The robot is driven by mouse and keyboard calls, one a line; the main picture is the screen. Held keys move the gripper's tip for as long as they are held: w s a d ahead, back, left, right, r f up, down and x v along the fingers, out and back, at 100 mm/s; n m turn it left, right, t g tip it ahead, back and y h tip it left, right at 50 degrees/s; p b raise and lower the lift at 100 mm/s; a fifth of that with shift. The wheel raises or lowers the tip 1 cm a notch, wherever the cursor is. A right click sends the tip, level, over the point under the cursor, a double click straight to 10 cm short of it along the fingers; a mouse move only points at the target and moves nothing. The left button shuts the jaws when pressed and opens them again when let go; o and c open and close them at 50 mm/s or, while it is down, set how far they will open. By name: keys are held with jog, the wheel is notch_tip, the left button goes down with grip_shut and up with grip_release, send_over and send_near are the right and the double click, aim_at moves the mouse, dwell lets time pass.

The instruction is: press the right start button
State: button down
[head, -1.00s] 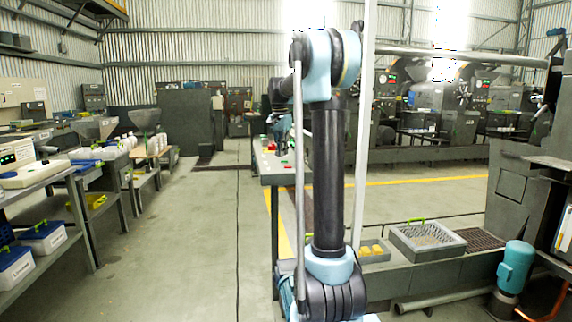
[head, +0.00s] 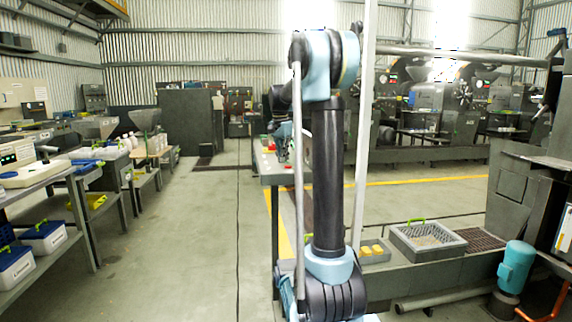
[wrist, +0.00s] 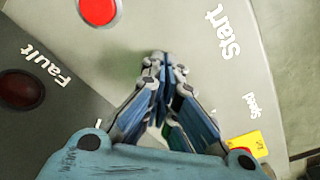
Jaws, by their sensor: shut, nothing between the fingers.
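The grey control panel (wrist: 262,45) fills much of the wrist view, with a white "Start" label (wrist: 222,32) on it. My gripper (wrist: 160,60) is shut and empty, its fingertips pointing at the panel just left of that label. No start button shows; the fingertips cover the spot beside the label. I cannot tell whether they touch the panel. In the head view my gripper (head: 283,152) is low over the small console (head: 268,178), partly hidden by my arm.
A bright red button (wrist: 98,10) lies up and left of the fingertips. A dark red "Fault" lamp (wrist: 20,90) is at the left. A yellow tag (wrist: 246,146) is at lower right. A grey basket (head: 428,238) stands on the machine base.

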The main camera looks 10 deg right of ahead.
jog(key=shift+s+a+r, duration=0.25)
jog(key=shift+s+a, duration=0.25)
jog(key=shift+a, duration=0.1)
jog(key=shift+s+a+r, duration=0.25)
jog(key=shift+s+a, duration=0.2)
jog(key=shift+a, duration=0.1)
jog(key=shift+r, duration=0.1)
notch_tip(320, 180, up, 12)
jog(key=a, duration=0.1)
jog(key=shift+s+f, duration=0.2)
jog(key=shift+s, duration=0.15)
